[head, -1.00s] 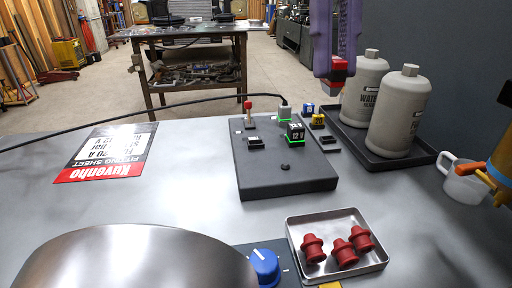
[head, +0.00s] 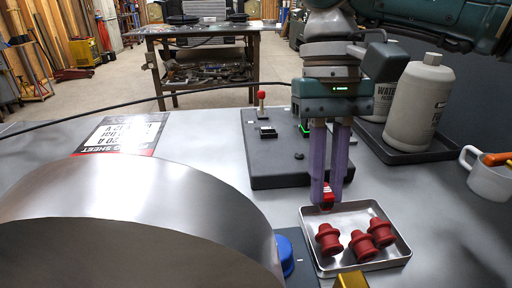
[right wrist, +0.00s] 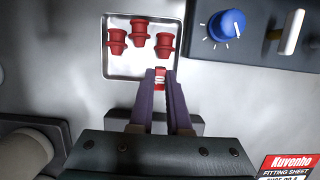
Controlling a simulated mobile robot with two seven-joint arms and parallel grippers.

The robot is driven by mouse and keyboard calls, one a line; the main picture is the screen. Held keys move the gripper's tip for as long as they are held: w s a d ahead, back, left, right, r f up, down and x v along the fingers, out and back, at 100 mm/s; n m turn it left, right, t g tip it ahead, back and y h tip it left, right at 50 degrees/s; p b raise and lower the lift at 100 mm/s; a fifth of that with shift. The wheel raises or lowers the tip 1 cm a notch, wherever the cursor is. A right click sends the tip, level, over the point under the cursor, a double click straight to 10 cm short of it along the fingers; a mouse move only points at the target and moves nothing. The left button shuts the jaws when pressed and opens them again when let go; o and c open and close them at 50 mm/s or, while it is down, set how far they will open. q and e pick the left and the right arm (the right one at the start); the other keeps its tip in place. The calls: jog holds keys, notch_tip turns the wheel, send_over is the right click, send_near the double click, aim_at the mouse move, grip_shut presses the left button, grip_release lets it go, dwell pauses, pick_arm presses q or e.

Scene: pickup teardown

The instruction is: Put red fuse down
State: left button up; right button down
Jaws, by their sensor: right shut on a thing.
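My right gripper (head: 326,198) is shut on the red fuse (head: 327,194), a small red block with a pale mark on its face in the right wrist view (right wrist: 160,76). The fingers point down, and the fuse sits between their tips. In the head view it overlaps the far left rim of the metal tray (head: 309,238); its height above the surface is hard to judge. The dark fuse box (head: 272,172) lies behind the gripper, its right part hidden by the fingers. My left gripper is not in view.
Several red bushings (head: 361,244) lie in the tray. A blue knob (right wrist: 227,24) stands on a panel beside it. A shiny curved metal body (head: 130,220) fills the lower left. Grey bottles (head: 416,108) and a white mug (head: 488,182) stand at right.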

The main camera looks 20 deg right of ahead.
notch_tip(320, 180, down, 2)
jog(key=shift+f, duration=0.1)
jog(key=c, duration=0.9)
grip_release()
jog(key=shift+b+v, duration=0.5)
jog(key=shift+v, duration=5.55)
jog(key=shift+s, duration=0.1)
